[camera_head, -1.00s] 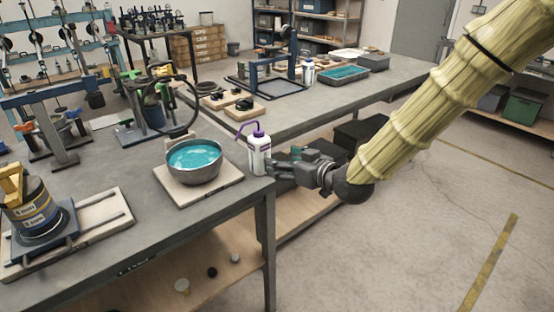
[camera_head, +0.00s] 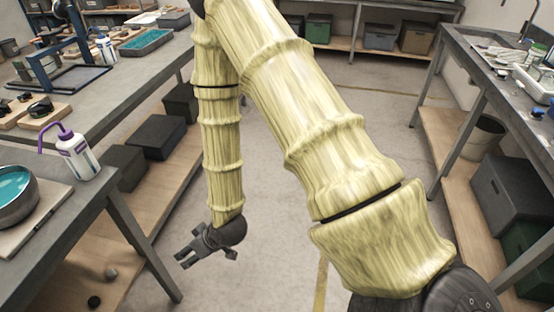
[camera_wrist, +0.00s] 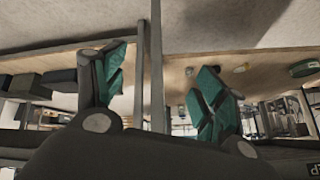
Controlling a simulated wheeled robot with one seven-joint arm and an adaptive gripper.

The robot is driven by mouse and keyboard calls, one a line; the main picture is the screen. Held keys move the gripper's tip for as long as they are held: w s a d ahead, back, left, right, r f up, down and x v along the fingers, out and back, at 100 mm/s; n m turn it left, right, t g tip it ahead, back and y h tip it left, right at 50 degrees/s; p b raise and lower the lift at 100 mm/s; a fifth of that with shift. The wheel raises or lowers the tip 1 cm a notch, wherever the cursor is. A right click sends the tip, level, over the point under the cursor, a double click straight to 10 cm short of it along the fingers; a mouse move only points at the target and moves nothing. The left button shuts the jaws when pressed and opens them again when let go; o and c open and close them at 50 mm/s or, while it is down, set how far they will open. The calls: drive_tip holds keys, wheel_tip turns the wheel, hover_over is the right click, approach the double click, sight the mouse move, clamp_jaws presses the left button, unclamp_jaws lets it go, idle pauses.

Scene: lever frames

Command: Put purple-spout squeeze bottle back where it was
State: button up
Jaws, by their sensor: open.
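The purple-spout squeeze bottle (camera_head: 76,153) is white with a purple cap and a bent purple spout. It stands upright near the corner of the left workbench (camera_head: 62,225) in the head view. My gripper (camera_head: 184,262) is open and empty, below and right of the bottle, apart from it, over the aisle beside the bench. In the wrist view its two green-padded fingers (camera_wrist: 160,88) are spread with nothing between them. The bottle is not identifiable in the wrist view.
A bowl of teal liquid (camera_head: 14,193) sits left of the bottle. Another squeeze bottle (camera_head: 106,49) and a teal tray (camera_head: 146,41) stand on the far bench. Dark boxes (camera_head: 158,136) sit on the lower shelf. The aisle floor (camera_head: 285,215) is clear.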

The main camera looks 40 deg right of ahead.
drive_tip(key=s+d+f+m+g+h, duration=0.1)
drive_tip(key=s+d+f+g, duration=0.1)
drive_tip(key=s+f, duration=0.3)
drive_tip(key=s+d+f+m+g+h, duration=0.1)
drive_tip(key=s+d+f, duration=0.3)
drive_tip(key=s, duration=0.8)
drive_tip(key=s+d+f+g+h, duration=0.1)
drive_tip(key=s+d+f+g, duration=0.1)
drive_tip(key=s+f, duration=0.4)
drive_tip(key=s+g, duration=0.1)
drive_tip(key=s, duration=0.2)
drive_tip(key=shift+s+d+m+h, duration=0.2)
drive_tip(key=shift+d+m+h, duration=0.2)
drive_tip(key=shift+c, duration=0.3)
